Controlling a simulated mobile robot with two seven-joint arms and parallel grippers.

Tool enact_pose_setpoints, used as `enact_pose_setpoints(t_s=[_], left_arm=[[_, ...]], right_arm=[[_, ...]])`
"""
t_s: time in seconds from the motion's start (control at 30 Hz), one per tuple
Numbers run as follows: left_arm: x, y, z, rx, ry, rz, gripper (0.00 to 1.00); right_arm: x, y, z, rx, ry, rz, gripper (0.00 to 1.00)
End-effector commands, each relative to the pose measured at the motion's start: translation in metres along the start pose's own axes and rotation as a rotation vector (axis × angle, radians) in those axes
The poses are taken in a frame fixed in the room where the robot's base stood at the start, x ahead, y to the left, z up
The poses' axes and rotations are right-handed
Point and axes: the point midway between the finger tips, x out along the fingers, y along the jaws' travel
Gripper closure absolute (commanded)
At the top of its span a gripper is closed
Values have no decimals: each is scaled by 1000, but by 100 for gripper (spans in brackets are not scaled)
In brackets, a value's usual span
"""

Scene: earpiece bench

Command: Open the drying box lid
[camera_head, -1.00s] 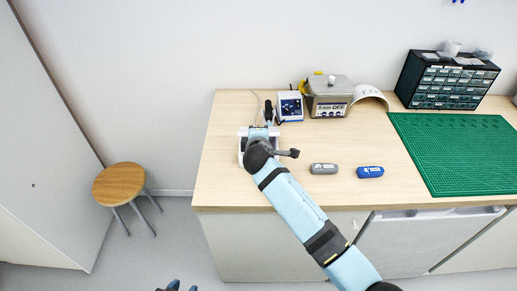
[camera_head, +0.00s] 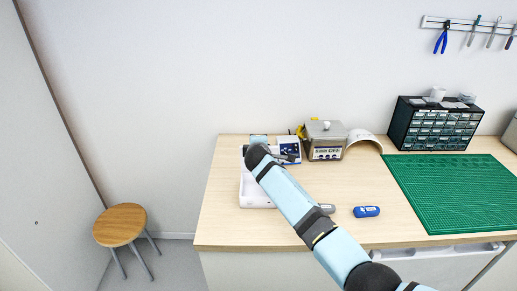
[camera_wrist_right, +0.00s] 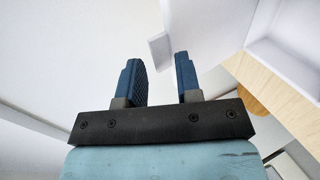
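The white drying box (camera_head: 256,198) stands near the left end of the bench, partly hidden by my right arm. A pale inner space shows in it. In the right wrist view, the box (camera_wrist_right: 288,52) is at the upper right. A flat white panel with a small tab (camera_wrist_right: 160,46), seemingly the lid, stands out at an angle from it. My right gripper (camera_wrist_right: 158,60) is open, its blue fingers apart with the tab just beyond the gap; contact is not clear. In the head view its fingers are hidden behind the arm. My left gripper is out of view.
Behind the box are a small screen device (camera_head: 289,148) and a metal bath (camera_head: 324,140). A grey case (camera_head: 327,209) and a blue case (camera_head: 366,211) lie right of my arm. A green mat (camera_head: 455,190) and a drawer cabinet (camera_head: 437,125) are further right. A stool (camera_head: 120,225) stands left.

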Motion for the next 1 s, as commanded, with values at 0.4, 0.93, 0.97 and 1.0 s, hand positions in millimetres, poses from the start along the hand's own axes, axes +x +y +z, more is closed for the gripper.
enact_pose_setpoints(t_s=[0.4, 0.93, 0.97, 1.0], left_arm=[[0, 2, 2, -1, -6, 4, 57], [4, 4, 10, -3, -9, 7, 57], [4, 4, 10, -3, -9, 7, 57], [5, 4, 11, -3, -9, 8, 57]], right_arm=[[-14, 0, 0, 2, 0, 1, 68], [-115, -2, 0, 2, 1, 0, 68], [-119, -1, 0, 1, 1, 0, 68], [-124, -1, 0, 2, 0, 1, 68]])
